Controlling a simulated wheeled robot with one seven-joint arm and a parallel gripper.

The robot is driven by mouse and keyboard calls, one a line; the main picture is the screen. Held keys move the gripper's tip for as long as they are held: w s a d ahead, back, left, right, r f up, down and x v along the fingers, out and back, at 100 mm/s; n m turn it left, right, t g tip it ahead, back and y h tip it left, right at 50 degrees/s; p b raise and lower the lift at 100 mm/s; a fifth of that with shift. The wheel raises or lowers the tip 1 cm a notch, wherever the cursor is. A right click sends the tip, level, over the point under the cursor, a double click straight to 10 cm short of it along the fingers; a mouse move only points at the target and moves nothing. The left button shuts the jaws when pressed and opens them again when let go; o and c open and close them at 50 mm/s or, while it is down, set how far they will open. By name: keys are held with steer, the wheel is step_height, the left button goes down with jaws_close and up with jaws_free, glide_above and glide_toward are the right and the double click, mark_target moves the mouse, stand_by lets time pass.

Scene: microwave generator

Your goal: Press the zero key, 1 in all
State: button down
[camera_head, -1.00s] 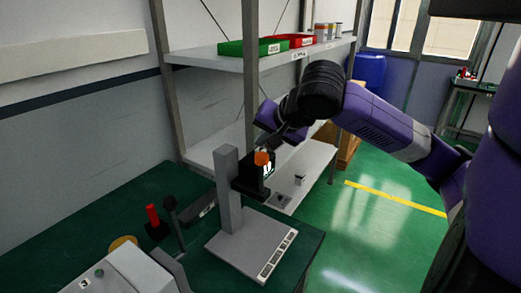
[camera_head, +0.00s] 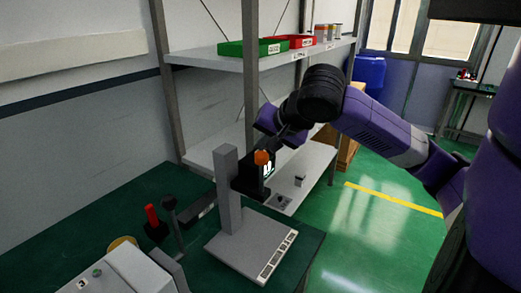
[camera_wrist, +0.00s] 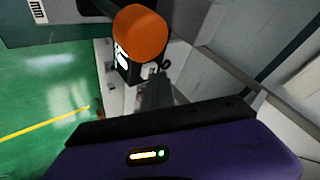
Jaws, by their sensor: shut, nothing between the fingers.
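A grey stand has a flat base (camera_head: 240,245) and an upright column (camera_head: 228,190). A black indicator unit (camera_head: 250,182) with an orange knob (camera_head: 262,157) on top is mounted on the column. In the wrist view the orange knob (camera_wrist: 140,32) stands large above the black unit, whose white-marked face (camera_wrist: 122,57) is seen at a steep angle. I cannot make out the zero key. My gripper (camera_wrist: 162,75) is shut and empty, its tips close beside the unit; contact cannot be told. In the head view my gripper (camera_head: 279,143) is partly hidden at the unit's far right.
A red-handled item (camera_head: 152,216), a dark lever (camera_head: 171,206) and a grey box (camera_head: 120,272) stand left on the green bench (camera_head: 180,180). Behind is a shelf (camera_head: 265,60) with green and red bins. Open green floor (camera_head: 370,230) lies to the right.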

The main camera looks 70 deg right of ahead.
steer(key=shift+r, duration=0.1)
steer(key=shift+r+p, duration=0.75)
steer(key=shift+r, duration=0.05)
step_height(320, 180, up, 5)
steer(key=p, duration=0.4)
stand_by(1.0)
